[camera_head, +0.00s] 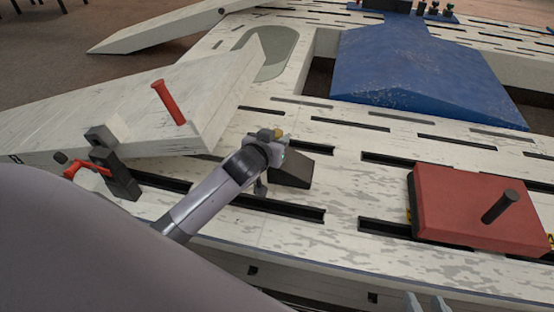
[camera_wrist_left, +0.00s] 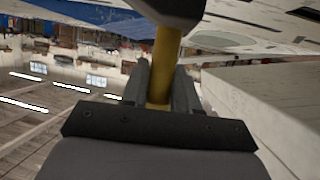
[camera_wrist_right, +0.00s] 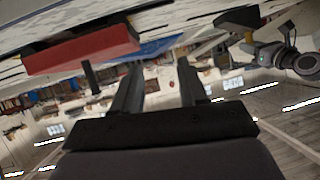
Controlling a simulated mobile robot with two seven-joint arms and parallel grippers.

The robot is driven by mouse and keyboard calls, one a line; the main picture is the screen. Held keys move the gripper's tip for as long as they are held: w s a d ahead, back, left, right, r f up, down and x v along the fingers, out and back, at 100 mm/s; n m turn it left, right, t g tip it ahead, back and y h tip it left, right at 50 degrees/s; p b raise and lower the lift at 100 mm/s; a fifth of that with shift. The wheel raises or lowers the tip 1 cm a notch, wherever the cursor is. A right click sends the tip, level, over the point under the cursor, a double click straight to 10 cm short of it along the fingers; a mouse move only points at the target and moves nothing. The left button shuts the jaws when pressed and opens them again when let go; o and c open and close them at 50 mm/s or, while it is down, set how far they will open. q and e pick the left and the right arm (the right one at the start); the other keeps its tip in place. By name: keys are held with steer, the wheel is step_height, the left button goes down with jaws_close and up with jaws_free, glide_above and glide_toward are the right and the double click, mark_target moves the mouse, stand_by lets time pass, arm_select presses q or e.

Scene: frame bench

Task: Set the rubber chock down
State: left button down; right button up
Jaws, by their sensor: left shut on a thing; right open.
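The rubber chock (camera_head: 294,168) is a dark wedge over the slotted pale bench frame (camera_head: 345,190), in the middle of the head view. My left gripper (camera_head: 274,143) is shut on its yellow handle (camera_wrist_left: 162,72). My right gripper (camera_head: 427,301) is open and empty at the bottom edge of the head view.
A red block (camera_head: 475,205) with a black peg sits right of the chock. A pale ramp with a red-handled clamp (camera_head: 113,172) stands at left. A blue peaked cover (camera_head: 415,70) lies behind. Bare slotted surface lies between chock and red block.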

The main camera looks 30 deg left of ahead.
mark_target(292, 156)
arm_select(q)
steer(key=shift+f+b, duration=0.95)
steer(key=shift+f, duration=1.45)
steer(key=shift+r, duration=0.1)
arm_select(e)
steer(key=shift+w+a+f+m+y, duration=0.15)
steer(key=shift+a+f+y, duration=0.1)
steer(key=shift+a, duration=0.2)
steer(key=shift+w+a+f+m+y, duration=0.15)
steer(key=shift+a+y, duration=0.1)
steer(key=shift+a, duration=0.15)
arm_select(q)
steer(key=shift+f, duration=0.25)
steer(key=c, duration=0.8)
jaws_free()
steer(key=shift+f, duration=0.1)
steer(key=shift+o, duration=0.2)
